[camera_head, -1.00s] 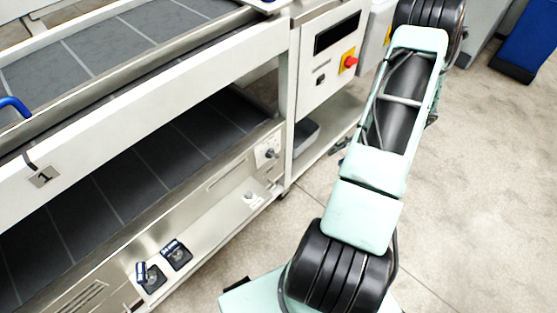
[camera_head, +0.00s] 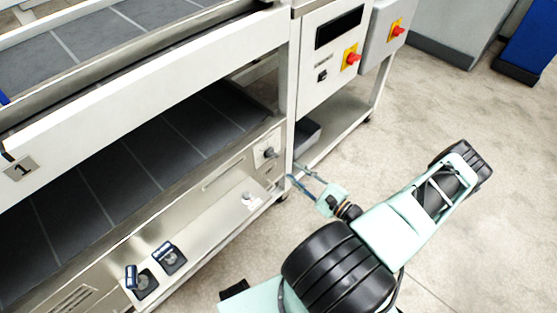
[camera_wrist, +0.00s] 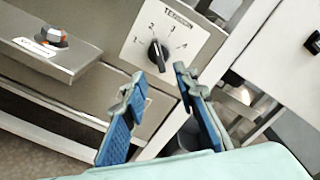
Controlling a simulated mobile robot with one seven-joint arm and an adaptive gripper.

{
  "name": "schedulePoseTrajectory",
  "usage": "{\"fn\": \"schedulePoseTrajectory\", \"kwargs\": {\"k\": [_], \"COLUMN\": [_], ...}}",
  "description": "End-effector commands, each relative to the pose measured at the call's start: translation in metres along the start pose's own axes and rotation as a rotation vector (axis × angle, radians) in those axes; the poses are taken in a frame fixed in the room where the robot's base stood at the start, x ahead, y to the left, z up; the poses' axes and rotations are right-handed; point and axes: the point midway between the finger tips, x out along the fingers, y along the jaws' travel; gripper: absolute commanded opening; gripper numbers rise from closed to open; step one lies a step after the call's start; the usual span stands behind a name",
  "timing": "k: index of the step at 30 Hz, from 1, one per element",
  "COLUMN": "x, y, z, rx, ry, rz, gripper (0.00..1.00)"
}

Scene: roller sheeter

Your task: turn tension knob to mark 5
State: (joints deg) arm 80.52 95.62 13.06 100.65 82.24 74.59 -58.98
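The tension knob (camera_wrist: 157,55) is a black pointer knob on a white dial plate in the wrist view. The plate carries the word TENSION, partly blurred, and the marks 1, 2, 3 and 4 can be read; no 5 is legible. The pointer appears to aim near mark 2. The knob also shows small in the head view (camera_head: 270,153) on the steel front. My gripper (camera_wrist: 156,82) has its blue-padded fingers spread, one on each side below the knob, with nothing between them. In the head view my gripper (camera_head: 292,172) is right of the dial, apart from it.
A ledge with a grey and red knob (camera_wrist: 54,36) juts out left of the dial. A white frame post (camera_head: 292,95) stands right of it. A control box with a red button (camera_head: 350,57) is above. Open floor (camera_head: 430,110) lies to the right.

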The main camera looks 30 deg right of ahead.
Motion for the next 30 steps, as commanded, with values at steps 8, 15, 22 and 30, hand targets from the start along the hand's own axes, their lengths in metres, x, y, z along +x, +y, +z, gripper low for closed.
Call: {"fn": "schedulePoseTrajectory", "kwargs": {"k": [8,15,22,30], "x": [0.054,0.083,0.089,0.088], "y": [0.002,0.002,0.001,0.001], "z": [0.001,0.000,0.001,0.001], "rx": [-0.002,-0.002,-0.002,-0.002], "ry": [-0.005,-0.003,-0.002,-0.002], "rz": [0.004,0.004,0.005,0.005], "gripper": [0.27,0.27,0.27,0.12]}}
